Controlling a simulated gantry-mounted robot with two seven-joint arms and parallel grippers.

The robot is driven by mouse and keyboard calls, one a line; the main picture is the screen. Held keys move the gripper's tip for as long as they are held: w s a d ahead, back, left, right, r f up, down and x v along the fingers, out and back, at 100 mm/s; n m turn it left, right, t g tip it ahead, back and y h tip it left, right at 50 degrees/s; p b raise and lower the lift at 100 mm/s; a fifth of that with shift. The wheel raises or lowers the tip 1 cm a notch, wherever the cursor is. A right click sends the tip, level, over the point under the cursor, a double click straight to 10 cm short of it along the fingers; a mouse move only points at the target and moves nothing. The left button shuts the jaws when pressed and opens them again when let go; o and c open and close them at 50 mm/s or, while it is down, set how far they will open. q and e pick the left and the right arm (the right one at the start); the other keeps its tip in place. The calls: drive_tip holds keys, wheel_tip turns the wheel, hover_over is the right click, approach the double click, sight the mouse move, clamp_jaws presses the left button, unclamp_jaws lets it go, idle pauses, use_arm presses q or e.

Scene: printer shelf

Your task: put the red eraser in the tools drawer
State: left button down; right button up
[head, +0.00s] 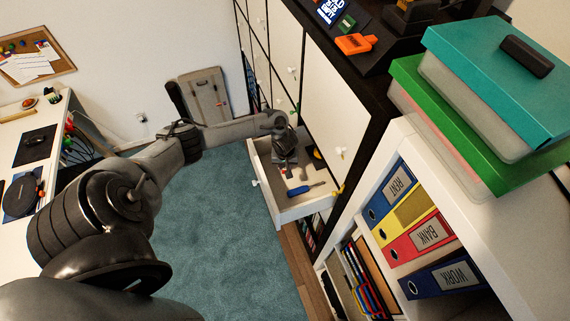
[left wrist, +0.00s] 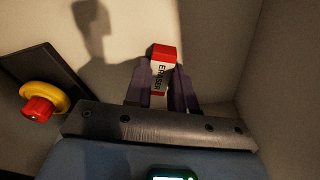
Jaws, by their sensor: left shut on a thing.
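The red eraser (left wrist: 163,56), a red block with a white sleeve marked ERASER, is held between the two fingers of my left gripper (left wrist: 161,85) in the left wrist view. In the head view my left gripper (head: 284,168) points down inside the open drawer (head: 262,180), where the eraser is mostly hidden by the gripper. I cannot tell whether the eraser touches the drawer floor. The drawer holds a blue screwdriver (head: 305,188). My right gripper is not in view.
A yellow and red item (left wrist: 42,100) lies to the left of my gripper in the left wrist view, beside a dark panel. White drawer walls stand around. In the head view, binders (head: 390,190) on a shelf and stacked boxes (head: 480,90) are at the right.

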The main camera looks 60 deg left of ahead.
use_arm(q)
drive_tip(key=c, duration=0.9)
unclamp_jaws()
drive_tip(key=shift+c, duration=0.2)
wheel_tip(320, 180, up, 12)
drive_tip(key=d+p, duration=0.1)
drive_tip(key=p, duration=0.1)
drive_tip(key=shift+s+d+p, duration=0.25)
drive_tip(key=shift+s+p, duration=0.05)
drive_tip(key=shift+s, duration=0.15)
drive_tip(key=shift+r, duration=0.1)
